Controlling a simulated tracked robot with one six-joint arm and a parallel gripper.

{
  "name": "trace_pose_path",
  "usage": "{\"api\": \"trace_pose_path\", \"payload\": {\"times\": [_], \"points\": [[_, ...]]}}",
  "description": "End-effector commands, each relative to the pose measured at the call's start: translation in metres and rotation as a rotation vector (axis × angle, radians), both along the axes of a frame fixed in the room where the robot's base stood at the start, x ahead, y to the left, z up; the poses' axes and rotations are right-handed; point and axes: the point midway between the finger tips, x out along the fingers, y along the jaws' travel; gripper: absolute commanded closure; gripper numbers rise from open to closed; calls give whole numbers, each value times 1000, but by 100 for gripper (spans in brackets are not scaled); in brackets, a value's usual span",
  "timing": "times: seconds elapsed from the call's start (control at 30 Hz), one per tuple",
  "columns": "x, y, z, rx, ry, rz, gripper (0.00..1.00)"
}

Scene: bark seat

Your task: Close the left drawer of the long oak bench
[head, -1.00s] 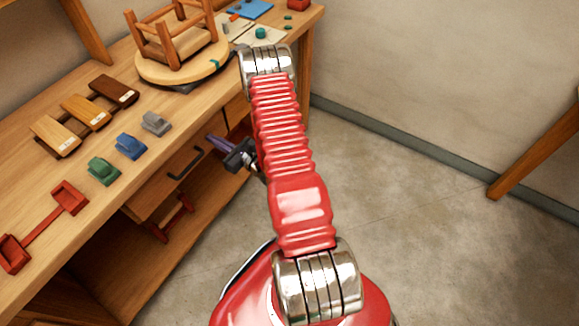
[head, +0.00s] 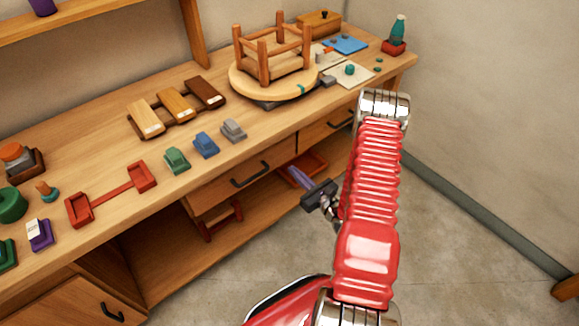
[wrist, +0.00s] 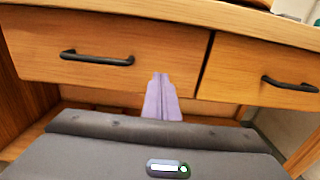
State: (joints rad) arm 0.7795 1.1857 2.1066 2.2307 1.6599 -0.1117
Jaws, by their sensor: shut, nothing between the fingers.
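The long oak bench (head: 110,110) runs along the wall. Under its top, a left drawer (head: 222,190) with a dark handle (head: 250,175) is beside a right drawer (head: 322,130). In the wrist view, the left drawer front (wrist: 110,50) fills the upper left and the right drawer (wrist: 250,72) is beyond its right edge. The left front seems to stand slightly proud; how far out is unclear. My gripper (head: 293,169) has lavender fingers, shut and empty. They point at the left drawer's lower right part in the wrist view (wrist: 159,78); contact cannot be told.
A lower shelf (head: 175,262) with a red tray (head: 316,160) and a red stand (head: 222,222) lies below. A stool (head: 272,60) and colored blocks sit on top.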

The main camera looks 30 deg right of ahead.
Motion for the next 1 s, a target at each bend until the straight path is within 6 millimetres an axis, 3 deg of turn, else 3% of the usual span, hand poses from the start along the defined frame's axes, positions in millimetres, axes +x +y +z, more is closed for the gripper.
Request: {"api": "trace_pose_path", "payload": {"times": [0.2, 0.4, 1.0], "points": [[-33, -6, 0, 3, 0, -6, 100], [-53, -9, 0, 3, 0, -4, 100], [-59, -10, 0, 2, -1, -5, 100]]}}
